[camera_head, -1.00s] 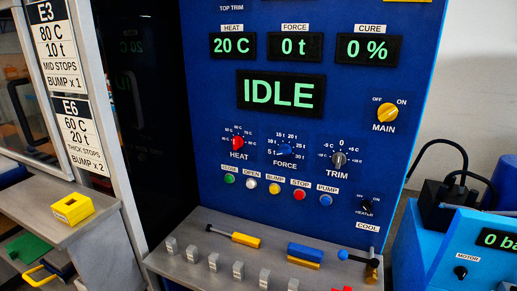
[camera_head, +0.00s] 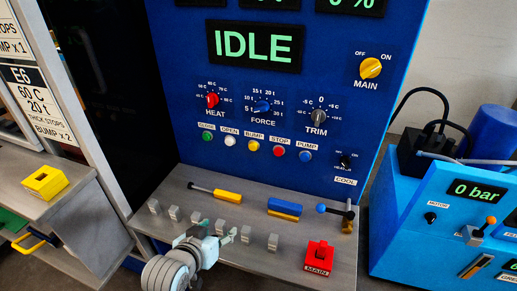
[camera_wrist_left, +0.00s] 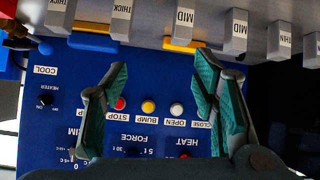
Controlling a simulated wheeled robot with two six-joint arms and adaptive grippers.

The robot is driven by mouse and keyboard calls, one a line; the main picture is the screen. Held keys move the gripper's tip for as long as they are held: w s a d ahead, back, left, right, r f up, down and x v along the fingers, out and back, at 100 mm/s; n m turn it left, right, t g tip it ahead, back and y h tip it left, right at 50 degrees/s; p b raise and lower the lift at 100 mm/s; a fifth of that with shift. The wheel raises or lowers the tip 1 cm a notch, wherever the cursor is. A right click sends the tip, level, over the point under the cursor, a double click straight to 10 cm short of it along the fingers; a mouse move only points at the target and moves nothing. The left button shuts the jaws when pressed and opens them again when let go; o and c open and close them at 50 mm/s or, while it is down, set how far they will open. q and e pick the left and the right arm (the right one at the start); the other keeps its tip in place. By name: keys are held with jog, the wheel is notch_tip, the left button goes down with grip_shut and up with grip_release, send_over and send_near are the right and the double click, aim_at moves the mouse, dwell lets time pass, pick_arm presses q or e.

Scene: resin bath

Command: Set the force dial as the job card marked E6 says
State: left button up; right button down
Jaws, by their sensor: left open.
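The force dial (camera_head: 262,106) is a small blue knob on the blue press panel, between the red heat dial and the grey trim dial. Its scale runs from 5 t up to 30 t; I cannot tell its exact setting. The job card E6 (camera_head: 38,103) on the left frame reads 60 C, 20 t, thick stops, bump x 2. My left gripper (camera_head: 212,236) is open and empty above the grey ledge, below the dial and apart from it. In the left wrist view my gripper (camera_wrist_left: 163,65) spreads before the upside-down panel; the force dial is mostly hidden at the bottom.
Coloured buttons (camera_head: 253,146) sit under the dials. The ledge (camera_head: 170,205) holds several grey stop blocks, a yellow-handled tool (camera_head: 228,196), a blue-and-yellow block (camera_head: 284,208) and a red MAIN block (camera_head: 319,257). A blue pump unit (camera_head: 400,235) stands at the right.

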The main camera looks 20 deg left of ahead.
aim_at(260, 111)
pick_arm(q)
jog(key=w+d+r+n+t+h, duration=0.15)
jog(key=w+r+t, duration=0.25)
jog(key=w+r, duration=0.45)
jog(key=w+d+r+n+t+y, duration=0.1)
jog(key=w+d+r+t, duration=0.3)
jog(key=r, duration=0.7)
jog(key=shift+g+h, duration=0.25)
jog(key=shift+g, duration=0.15)
jog(key=w, duration=0.5)
jog(key=w+a+b, duration=0.1)
jog(key=w, duration=0.8)
jog(key=shift+w+a+f, duration=0.1)
jog(key=shift+w+a, duration=0.15)
jog(key=shift+w, duration=0.1)
jog(key=shift+c, duration=0.2)
jog(key=c, duration=1.1)
jog(key=shift+m, duration=0.25)
